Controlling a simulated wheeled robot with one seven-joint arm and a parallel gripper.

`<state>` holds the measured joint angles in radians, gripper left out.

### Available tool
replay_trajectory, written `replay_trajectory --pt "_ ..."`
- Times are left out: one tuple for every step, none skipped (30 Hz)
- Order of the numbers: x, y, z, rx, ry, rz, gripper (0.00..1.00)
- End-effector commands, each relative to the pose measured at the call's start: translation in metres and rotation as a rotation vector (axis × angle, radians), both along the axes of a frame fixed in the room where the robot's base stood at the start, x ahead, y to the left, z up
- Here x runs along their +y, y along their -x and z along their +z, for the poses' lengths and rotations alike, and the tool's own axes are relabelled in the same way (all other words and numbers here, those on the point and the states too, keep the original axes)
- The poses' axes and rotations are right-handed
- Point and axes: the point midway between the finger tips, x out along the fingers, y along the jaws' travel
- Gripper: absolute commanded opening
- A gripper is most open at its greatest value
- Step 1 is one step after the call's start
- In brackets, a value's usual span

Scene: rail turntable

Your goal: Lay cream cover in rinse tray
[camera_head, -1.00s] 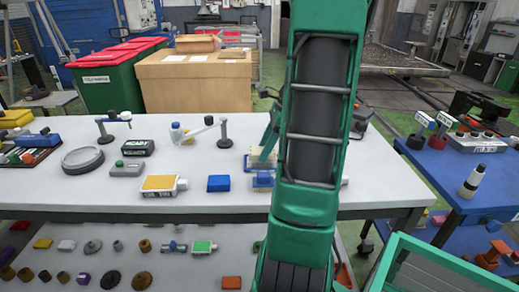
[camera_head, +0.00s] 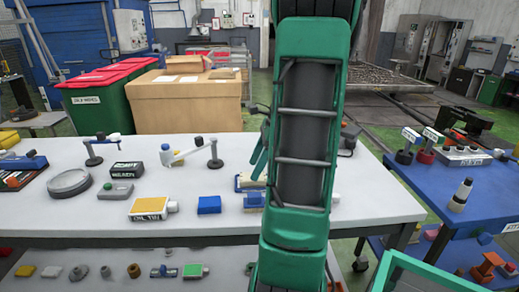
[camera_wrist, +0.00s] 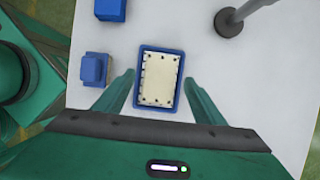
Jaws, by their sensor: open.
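A cream plate (camera_wrist: 159,80) with dark holes along its edges, which looks like the cream cover, lies flat within a blue rim (camera_wrist: 138,66) in the wrist view. I cannot tell whether this blue piece is a tray. My gripper (camera_wrist: 159,79) is open, with one finger to each side of the blue-rimmed piece; contact is not clear. In the head view my arm largely hides this spot, and only a cream and blue edge (camera_head: 246,183) shows beside it. No thing is readable as the rinse tray.
A blue block (camera_head: 209,204) and an oil tin (camera_head: 150,208) stand on the white table (camera_head: 100,222), left of my arm. A smaller blue piece (camera_wrist: 94,70) lies left of the gripper. A grey post base (camera_wrist: 229,22) stands at upper right. A blue table (camera_head: 440,190) is at right.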

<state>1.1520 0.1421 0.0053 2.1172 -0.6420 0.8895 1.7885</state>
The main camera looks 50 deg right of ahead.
Motion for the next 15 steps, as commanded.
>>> replay_trajectory --pt "-0.004 0.003 0.009 -0.001 0.005 -0.002 0.64" --pt "-0.005 0.005 0.015 -0.001 0.005 -0.002 0.64" --pt "-0.008 0.007 0.022 -0.001 0.005 -0.002 0.64" --pt "-0.01 0.009 0.029 -0.001 0.005 -0.003 0.64" --pt "-0.011 0.011 0.034 -0.001 0.005 -0.002 0.64" --pt "-0.013 0.013 0.042 -0.001 0.005 -0.002 0.64" --pt "-0.015 0.015 0.048 -0.001 0.005 -0.002 0.64" --pt "-0.016 0.017 0.054 -0.001 0.005 -0.003 0.64" --pt "-0.018 0.02 0.061 0.0 0.005 -0.003 0.64" --pt "-0.019 0.021 0.066 -0.001 0.004 -0.001 0.64" --pt "-0.021 0.022 0.071 0.0 0.003 -0.002 0.64" --pt "-0.022 0.024 0.077 -0.001 0.004 -0.002 0.64" --pt "-0.023 0.026 0.081 0.0 0.003 -0.001 0.64" --pt "-0.024 0.027 0.084 0.0 0.004 -0.001 0.64" --pt "-0.025 0.028 0.089 0.0 0.002 -0.002 0.64"
